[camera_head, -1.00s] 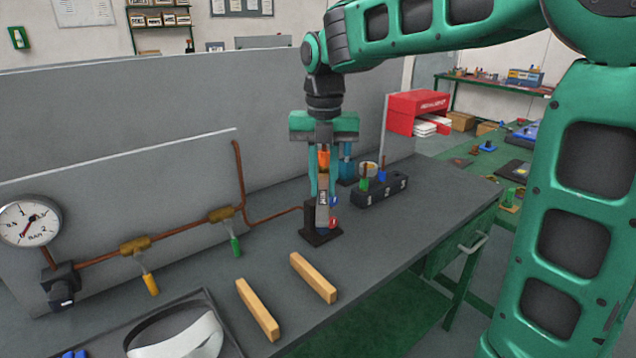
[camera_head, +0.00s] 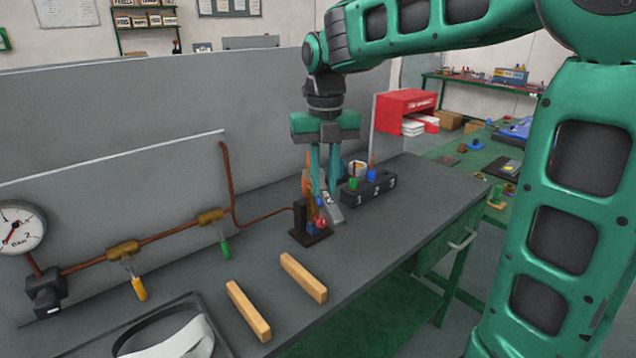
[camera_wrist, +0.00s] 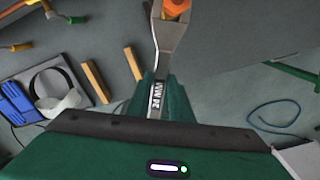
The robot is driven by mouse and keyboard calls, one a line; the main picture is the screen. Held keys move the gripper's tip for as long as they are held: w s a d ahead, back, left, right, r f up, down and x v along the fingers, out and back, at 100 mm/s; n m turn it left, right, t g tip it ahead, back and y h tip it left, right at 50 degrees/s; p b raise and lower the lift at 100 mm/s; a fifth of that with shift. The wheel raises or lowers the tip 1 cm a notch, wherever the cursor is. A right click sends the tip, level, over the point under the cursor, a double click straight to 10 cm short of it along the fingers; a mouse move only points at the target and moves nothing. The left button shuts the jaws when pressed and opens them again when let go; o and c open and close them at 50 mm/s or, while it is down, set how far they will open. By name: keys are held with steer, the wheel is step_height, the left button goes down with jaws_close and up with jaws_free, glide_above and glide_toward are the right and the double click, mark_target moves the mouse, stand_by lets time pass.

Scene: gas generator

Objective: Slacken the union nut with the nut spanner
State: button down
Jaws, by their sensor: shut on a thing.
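My gripper (camera_head: 325,186) is shut on the grey nut spanner (camera_head: 333,210), which has a dark lettered label. The spanner slants down to the right from the fingers, beside a dark stand (camera_head: 311,239) with small blue and red parts. In the wrist view the spanner (camera_wrist: 168,42) runs up from the gripper (camera_wrist: 158,85) and widens into a head at the top edge. An orange part (camera_wrist: 176,6) shows at that head, and I cannot tell whether they touch. The union nut cannot be made out clearly; the fingers and spanner cover part of the stand.
A copper pipe (camera_head: 185,232) with yellow-handled and green-handled valves runs from a gauge (camera_head: 18,228) to the stand. A numbered black block (camera_head: 368,188) stands close right of the gripper. Two wooden bars (camera_head: 303,277) lie in front. The bench's right part is clear.

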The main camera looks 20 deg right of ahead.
mark_target(332, 203)
steer(key=shift+s, duration=0.15)
steer(key=shift+m, duration=0.3)
steer(key=shift+s+a, duration=0.15)
steer(key=shift+s, duration=1.15)
steer(key=shift+s+a, duration=0.15)
steer(key=shift+s, duration=1.15)
